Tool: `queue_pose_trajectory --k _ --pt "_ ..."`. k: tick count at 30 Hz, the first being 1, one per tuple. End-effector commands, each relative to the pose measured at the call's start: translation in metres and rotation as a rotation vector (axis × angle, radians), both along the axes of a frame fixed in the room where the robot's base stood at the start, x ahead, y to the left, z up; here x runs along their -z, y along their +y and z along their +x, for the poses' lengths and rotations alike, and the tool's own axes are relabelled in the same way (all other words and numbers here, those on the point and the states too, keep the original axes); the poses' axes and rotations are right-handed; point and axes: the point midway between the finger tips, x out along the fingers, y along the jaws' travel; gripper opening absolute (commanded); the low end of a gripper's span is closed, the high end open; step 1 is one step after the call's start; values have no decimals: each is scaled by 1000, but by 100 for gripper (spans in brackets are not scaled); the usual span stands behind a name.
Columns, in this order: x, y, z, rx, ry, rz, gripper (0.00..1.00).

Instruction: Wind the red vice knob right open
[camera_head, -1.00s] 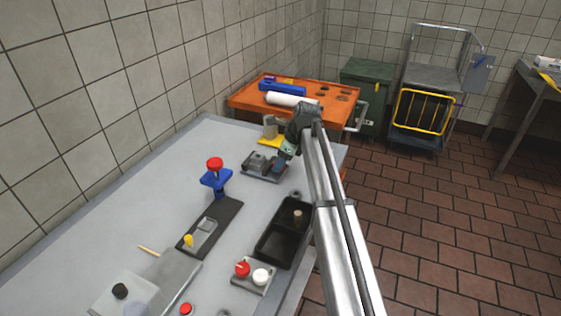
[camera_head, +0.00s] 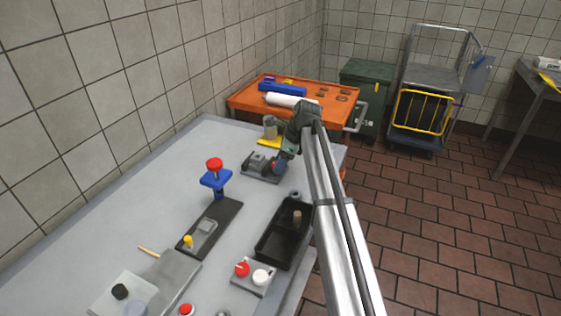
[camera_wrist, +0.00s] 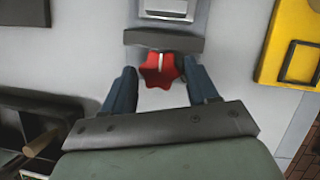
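The vice (camera_head: 257,164) is a small grey device on a dark base at the far end of the grey table. My gripper's two blue fingers (camera_wrist: 162,82) stand on either side of the knob, apart, with a gap visible on the left. Contact on the right is hard to tell.
A yellow block (camera_wrist: 291,45) lies to the right in the wrist view. A black tray (camera_head: 284,245) with a tan peg stands nearer on the table. A blue stand with a red top (camera_head: 214,165) rises left of it. An orange cart (camera_head: 243,101) is behind.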

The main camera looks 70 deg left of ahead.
Motion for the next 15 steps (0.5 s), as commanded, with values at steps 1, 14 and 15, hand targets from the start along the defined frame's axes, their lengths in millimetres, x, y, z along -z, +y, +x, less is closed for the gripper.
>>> queue_pose_trajectory --k 1,14,15 --pt "0 0 0 0 0 0 58" --pt "-32 -6 11 2 0 2 58" --pt "-40 -7 14 2 0 2 58"
